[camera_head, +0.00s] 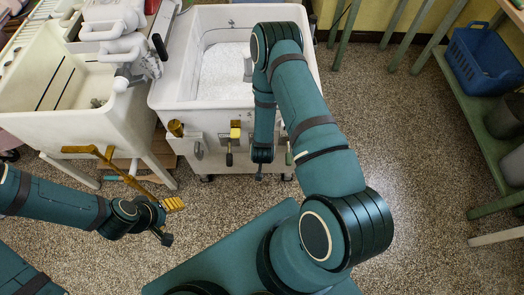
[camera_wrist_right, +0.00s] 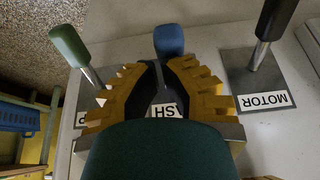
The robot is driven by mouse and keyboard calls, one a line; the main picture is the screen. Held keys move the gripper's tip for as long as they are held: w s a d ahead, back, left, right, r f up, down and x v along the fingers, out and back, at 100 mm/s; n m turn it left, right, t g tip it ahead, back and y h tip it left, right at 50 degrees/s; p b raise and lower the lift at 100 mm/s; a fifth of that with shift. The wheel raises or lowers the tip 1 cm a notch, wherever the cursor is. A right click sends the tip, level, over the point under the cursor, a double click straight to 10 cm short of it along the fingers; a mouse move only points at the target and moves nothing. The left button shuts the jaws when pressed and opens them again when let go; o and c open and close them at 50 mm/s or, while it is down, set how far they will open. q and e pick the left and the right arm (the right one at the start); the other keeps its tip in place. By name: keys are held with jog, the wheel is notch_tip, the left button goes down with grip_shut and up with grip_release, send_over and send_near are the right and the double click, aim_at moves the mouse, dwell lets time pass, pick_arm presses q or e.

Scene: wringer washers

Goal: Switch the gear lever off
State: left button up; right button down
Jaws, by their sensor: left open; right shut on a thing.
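In the right wrist view, a lever with a blue knob (camera_wrist_right: 168,40) rises from a plate whose label partly reads "SH". My right gripper (camera_wrist_right: 162,84), with stepped yellow fingers, is closed around the shaft of this lever. The fingers hide part of the shaft and label. No lever visibly carries the word "gear". In the head view, the white washer (camera_head: 190,85) stands at the centre with small levers on its front. My left gripper (camera_head: 174,204) is open and empty at the lower left, apart from the washer.
In the right wrist view, a green-knobbed lever (camera_wrist_right: 68,45) stands left of the gripper and a black-handled lever (camera_wrist_right: 272,25) by the "MOTOR" label stands right. A white sink (camera_head: 75,125) is left of the washer. A blue crate (camera_head: 480,58) sits on a green bench at right.

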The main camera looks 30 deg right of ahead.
pick_arm(q)
jog(key=shift+w+f+b, duration=0.15)
jog(key=shift+f+b, duration=0.5)
jog(key=shift+f, duration=0.1)
jog(key=shift+w+f+b, duration=0.15)
jog(key=shift+f+b, duration=0.45)
jog(key=shift+f, duration=0.1)
pick_arm(e)
jog(key=shift+s+a+f, duration=0.15)
jog(key=shift+s+f, duration=0.05)
jog(key=shift+f, duration=0.65)
jog(key=shift+s+a+f, duration=0.1)
jog(key=shift+s+f, duration=0.1)
jog(key=shift+f, duration=0.6)
